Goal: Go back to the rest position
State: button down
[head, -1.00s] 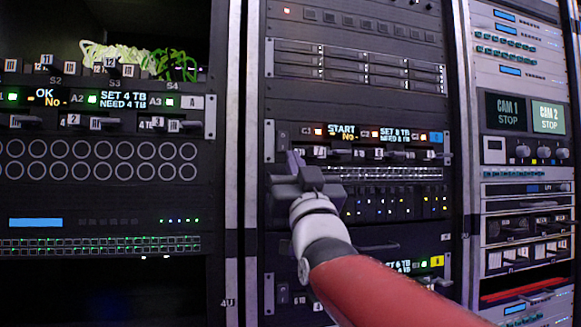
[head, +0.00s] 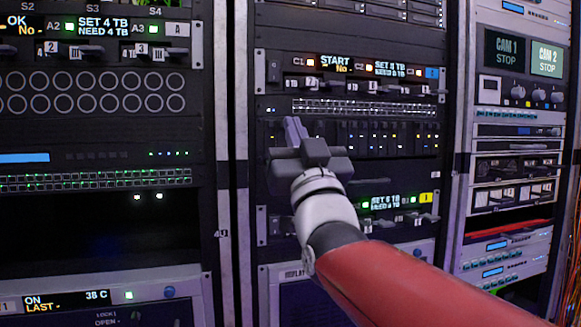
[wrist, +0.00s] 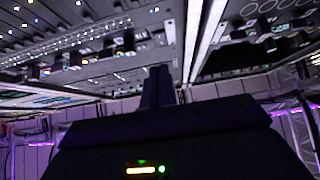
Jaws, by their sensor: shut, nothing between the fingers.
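My gripper (head: 295,130) is in front of the middle rack in the head view, its fingers together and pointing up and away toward the rack. Nothing shows between the fingers. It overlaps the left part of a dark panel with small blue and yellow lights (head: 392,140); I cannot tell the exact gap to it. In the wrist view the closed fingers (wrist: 158,88) stand up dark at the centre, with rack panels tilted above them.
A unit with a START No display (head: 336,64) sits above my gripper, and a SET 6 TB unit (head: 385,203) below right. The left rack has a panel of rings (head: 90,92). The right rack has CAM 1 (head: 508,50) and CAM 2 screens.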

jog(key=s+d+f+g+h+p, duration=0.1)
jog(key=d+f+g+h+p, duration=0.15)
jog(key=f, duration=0.35)
jog(key=s+d+f+m+g+h+p, duration=0.1)
jog(key=d+f+g, duration=0.25)
jog(key=f, duration=0.25)
jog(key=s+d+f+g+h+p, duration=0.2)
jog(key=f+g, duration=0.2)
jog(key=f, duration=0.2)
jog(key=s+d+f+m+g+h+p, duration=0.1)
jog(key=s+d+f+m+g+p, duration=0.1)
jog(key=s+d+f+g, duration=0.3)
jog(key=s+f+g+p, duration=0.1)
jog(key=s+f+g, duration=0.3)
jog(key=s+f, duration=0.7)
jog(key=shift+s+d+g+h+p, duration=0.15)
jog(key=shift+d+g+h+p, duration=0.05)
jog(key=shift+g+h+p, duration=0.15)
